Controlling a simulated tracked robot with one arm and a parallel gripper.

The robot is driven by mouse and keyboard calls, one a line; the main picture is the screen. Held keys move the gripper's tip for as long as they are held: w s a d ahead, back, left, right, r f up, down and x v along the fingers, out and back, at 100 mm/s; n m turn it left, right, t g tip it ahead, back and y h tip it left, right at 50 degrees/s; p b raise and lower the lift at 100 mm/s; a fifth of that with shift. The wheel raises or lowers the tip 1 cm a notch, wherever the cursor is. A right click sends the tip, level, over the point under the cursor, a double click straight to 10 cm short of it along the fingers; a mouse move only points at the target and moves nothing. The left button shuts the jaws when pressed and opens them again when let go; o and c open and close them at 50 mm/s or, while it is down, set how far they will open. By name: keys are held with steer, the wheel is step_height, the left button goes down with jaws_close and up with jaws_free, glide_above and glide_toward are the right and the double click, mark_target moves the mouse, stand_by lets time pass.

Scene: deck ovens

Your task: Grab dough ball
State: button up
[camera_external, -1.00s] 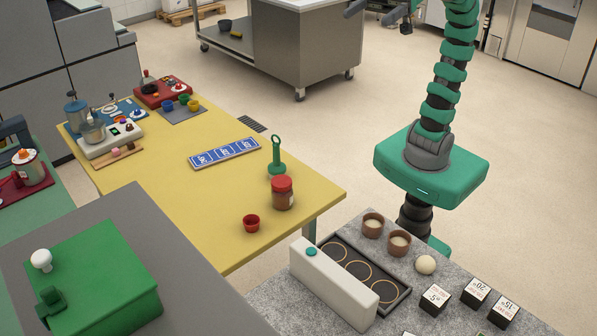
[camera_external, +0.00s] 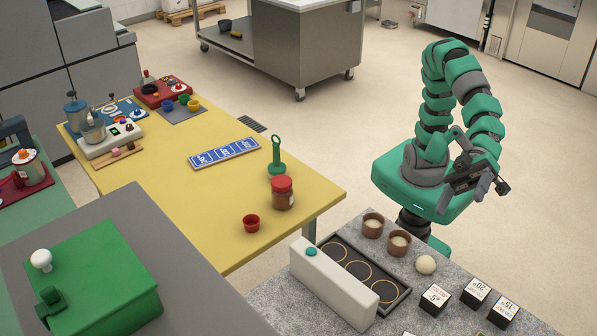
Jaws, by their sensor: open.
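A pale round dough ball (camera_external: 426,264) sits bare on the speckled grey counter, right of two brown cups. The cups (camera_external: 373,225) and (camera_external: 399,243) each hold something pale with a rounded top. My arm bends over and points downward there.
A black tray with ring outlines (camera_external: 398,300) and a white box (camera_external: 330,285) lie left of the ball. Black cubes marked 5, 20 and 15 (camera_external: 476,292) stand to its right. The yellow table (camera_external: 230,215) holds a jar (camera_external: 283,195) and a red cup (camera_external: 251,223).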

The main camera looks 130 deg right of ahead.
steer(key=s+a+f+g+h+b, duration=0.1)
steer(key=s+a+f+h, duration=0.2)
steer(key=f, duration=0.8)
steer(key=n+g+h+b, duration=0.2)
steer(key=h+b, duration=0.4)
steer(key=h, duration=0.1)
glide_toward(426, 263)
steer(key=w+d+f, duration=0.2)
steer(key=f, duration=0.1)
steer(key=shift+d+f, duration=0.1)
steer(key=shift+d, duration=0.2)
steer(key=shift+a+b+x, duration=0.15)
steer(key=shift+b+x, duration=0.6)
steer(key=shift+x, duration=0.75)
steer(key=shift+a+b+x, duration=0.15)
steer(key=shift+b+x, duration=0.6)
steer(key=shift+x, duration=0.75)
steer(key=shift+w, duration=0.15)
steer(key=shift+r, duration=0.2)
steer(key=c, duration=1.1)
